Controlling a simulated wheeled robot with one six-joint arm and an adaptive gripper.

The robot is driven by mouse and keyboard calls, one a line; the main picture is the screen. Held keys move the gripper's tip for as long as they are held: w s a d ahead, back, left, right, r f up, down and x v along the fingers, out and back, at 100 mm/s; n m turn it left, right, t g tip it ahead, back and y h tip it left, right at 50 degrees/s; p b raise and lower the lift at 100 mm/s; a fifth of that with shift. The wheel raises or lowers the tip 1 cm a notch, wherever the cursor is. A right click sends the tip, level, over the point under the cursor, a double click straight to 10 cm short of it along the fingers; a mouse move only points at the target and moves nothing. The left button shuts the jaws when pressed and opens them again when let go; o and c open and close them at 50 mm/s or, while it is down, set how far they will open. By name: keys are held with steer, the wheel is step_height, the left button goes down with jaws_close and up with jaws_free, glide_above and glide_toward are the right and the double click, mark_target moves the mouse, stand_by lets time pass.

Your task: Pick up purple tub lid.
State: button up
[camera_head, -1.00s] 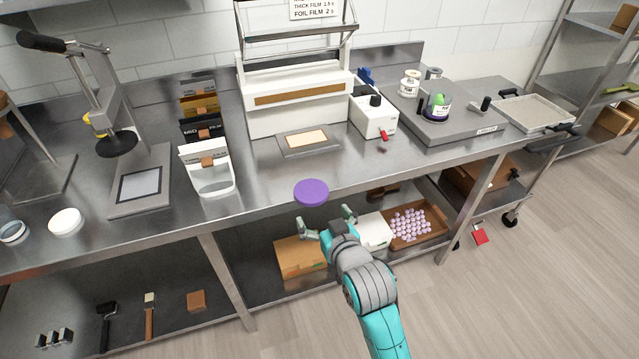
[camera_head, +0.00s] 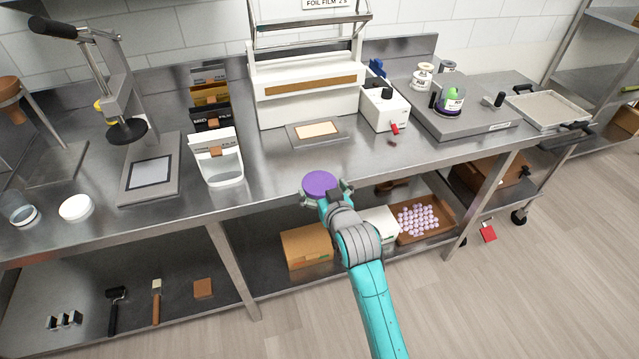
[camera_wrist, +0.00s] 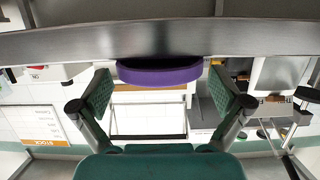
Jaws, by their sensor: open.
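The purple tub lid (camera_head: 320,184) is a flat round disc at the front edge of the steel bench. In the wrist view the lid (camera_wrist: 160,72) shows edge-on between the two fingers, sticking out a little past the bench edge. My gripper (camera_head: 326,194) is at the bench's front edge with a finger on either side of the lid. In the wrist view my gripper (camera_wrist: 163,98) is open, with gaps between its green pads and the lid. My gripper hides the lid's near edge in the head view.
The steel bench edge (camera_wrist: 60,45) runs close beside my fingers. A white holder (camera_head: 219,160) stands left of the lid, and a framed plate (camera_head: 316,131) lies behind it. A cardboard box (camera_head: 305,246) and a tray of purple pieces (camera_head: 425,222) sit on the shelf below.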

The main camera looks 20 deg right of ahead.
mark_target(322, 188)
steer(key=shift+w+f, duration=0.15)
steer(key=shift+w, duration=0.3)
steer(key=c, duration=0.5)
steer(key=shift+o, duration=0.2)
step_height(322, 188, up, 10)
